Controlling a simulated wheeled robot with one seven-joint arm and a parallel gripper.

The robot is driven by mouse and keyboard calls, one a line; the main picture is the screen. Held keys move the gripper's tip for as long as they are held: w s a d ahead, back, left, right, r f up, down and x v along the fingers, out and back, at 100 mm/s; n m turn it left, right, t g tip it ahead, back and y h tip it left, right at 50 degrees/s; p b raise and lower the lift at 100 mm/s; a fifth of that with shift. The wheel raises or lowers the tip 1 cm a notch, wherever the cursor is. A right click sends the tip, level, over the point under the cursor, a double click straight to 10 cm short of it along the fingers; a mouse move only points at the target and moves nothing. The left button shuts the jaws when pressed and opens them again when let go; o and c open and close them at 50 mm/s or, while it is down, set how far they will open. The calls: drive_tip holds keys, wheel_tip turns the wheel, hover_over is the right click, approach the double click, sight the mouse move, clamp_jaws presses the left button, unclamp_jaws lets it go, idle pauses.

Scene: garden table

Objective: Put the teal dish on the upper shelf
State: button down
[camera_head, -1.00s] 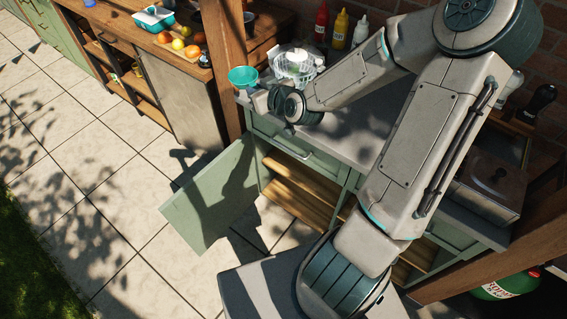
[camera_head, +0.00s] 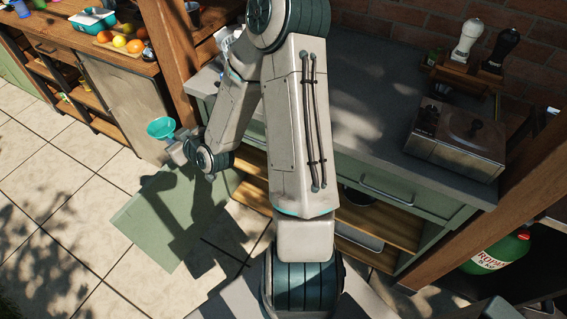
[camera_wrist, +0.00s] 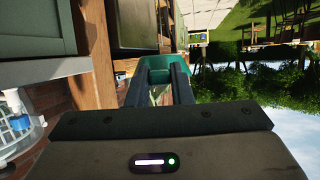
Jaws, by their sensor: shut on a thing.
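The teal dish (camera_head: 161,128) is a small bowl held out at the end of my arm, left of the grey counter in the head view. My gripper (camera_head: 176,146) is shut on it and holds it in the air above the paving. In the wrist view the teal dish (camera_wrist: 150,66) shows between the fingertips of my gripper (camera_wrist: 158,82). The cabinet under the counter has wooden shelves; the upper shelf (camera_head: 376,223) shows right of my arm, and part of it is hidden behind my arm.
A metal box (camera_head: 458,140) and pepper mills (camera_head: 497,48) stand at the counter's right. A wooden post (camera_head: 168,55) rises at its left end. A propane bottle (camera_head: 498,250) is at lower right.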

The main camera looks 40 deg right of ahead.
wheel_tip(320, 180, down, 33)
drive_tip(key=w+d+m+h+b, duration=0.2)
drive_tip(key=d+m+h+b, duration=0.1)
drive_tip(key=b, duration=2.2)
drive_tip(key=d+f+m+g+h+b, duration=0.2)
drive_tip(key=d+f+m+h+b, duration=0.1)
drive_tip(key=d, duration=0.7)
drive_tip(key=d+f+m+g+h+b, duration=0.3)
drive_tip(key=d+m+h, duration=0.2)
drive_tip(key=d, duration=0.5)
drive_tip(key=d+f+m+g+h+b, duration=0.3)
drive_tip(key=d+f+m+h+b, duration=0.1)
drive_tip(key=d, duration=0.7)
drive_tip(key=shift+w+d+f+m, duration=0.1)
drive_tip(key=shift+w+m, duration=0.05)
drive_tip(key=shift+m, duration=0.15)
drive_tip(key=shift+f+b, duration=0.95)
drive_tip(key=shift+f, duration=0.95)
